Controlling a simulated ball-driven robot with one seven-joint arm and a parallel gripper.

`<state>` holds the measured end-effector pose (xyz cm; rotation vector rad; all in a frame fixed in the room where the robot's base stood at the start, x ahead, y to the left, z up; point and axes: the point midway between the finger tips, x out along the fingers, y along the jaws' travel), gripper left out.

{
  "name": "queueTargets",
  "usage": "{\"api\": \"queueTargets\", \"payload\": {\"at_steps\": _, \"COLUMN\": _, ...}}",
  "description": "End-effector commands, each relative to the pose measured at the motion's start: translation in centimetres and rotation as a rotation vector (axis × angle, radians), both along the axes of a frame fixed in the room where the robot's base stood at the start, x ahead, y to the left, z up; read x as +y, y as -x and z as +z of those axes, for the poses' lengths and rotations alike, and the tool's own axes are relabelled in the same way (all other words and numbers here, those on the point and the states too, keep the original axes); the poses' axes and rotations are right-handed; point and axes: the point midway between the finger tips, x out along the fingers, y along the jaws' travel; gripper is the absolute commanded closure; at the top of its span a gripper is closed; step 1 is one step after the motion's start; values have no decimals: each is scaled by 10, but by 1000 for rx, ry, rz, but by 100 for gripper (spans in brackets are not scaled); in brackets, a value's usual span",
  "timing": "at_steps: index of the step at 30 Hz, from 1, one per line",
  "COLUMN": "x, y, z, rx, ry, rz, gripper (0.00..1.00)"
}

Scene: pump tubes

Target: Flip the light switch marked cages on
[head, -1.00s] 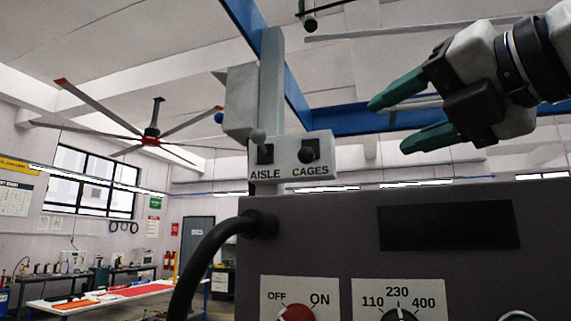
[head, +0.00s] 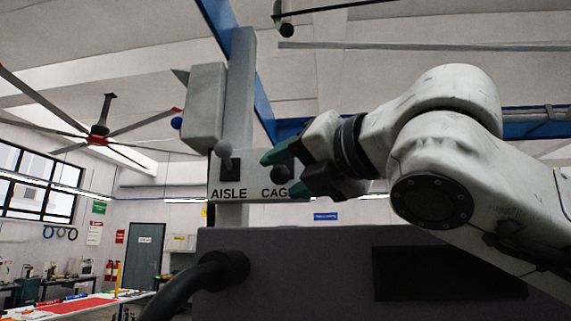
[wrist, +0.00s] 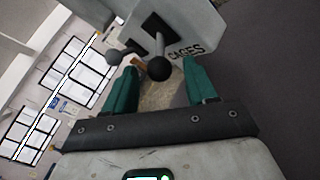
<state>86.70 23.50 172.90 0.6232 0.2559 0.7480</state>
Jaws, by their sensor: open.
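The light grey switch box (head: 240,192) carries two levers over the labels AISLE and CAGES. The CAGES lever has a dark ball knob (head: 281,174), which also shows in the wrist view (wrist: 159,69). My gripper (head: 284,172) is open in front of the CAGES side, and its green fingers partly cover that label in the head view. In the wrist view its fingertips (wrist: 160,74) stand on either side of the CAGES knob. I cannot tell whether they touch it. The AISLE lever (head: 223,150) has a grey ball knob raised above its dark slot.
A large dark grey cabinet (head: 300,260) stands below the switch box, with a thick black cable (head: 190,285) at its left. A grey post (head: 239,90) and a grey box (head: 204,105) rise above the switch box. A ceiling fan (head: 98,135) hangs far left.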

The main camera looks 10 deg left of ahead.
Motion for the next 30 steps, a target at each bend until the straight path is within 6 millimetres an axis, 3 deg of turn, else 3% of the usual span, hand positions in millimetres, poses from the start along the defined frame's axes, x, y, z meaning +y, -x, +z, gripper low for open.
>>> {"api": "queueTargets", "payload": {"at_steps": 13, "x": 8, "y": -8, "z": -1, "rx": -1, "ry": 1, "rz": 0, "gripper": 44}}
{"api": "queueTargets", "payload": {"at_steps": 30, "x": 8, "y": -8, "z": -1, "rx": 0, "ry": 0, "rz": 0, "gripper": 97}}
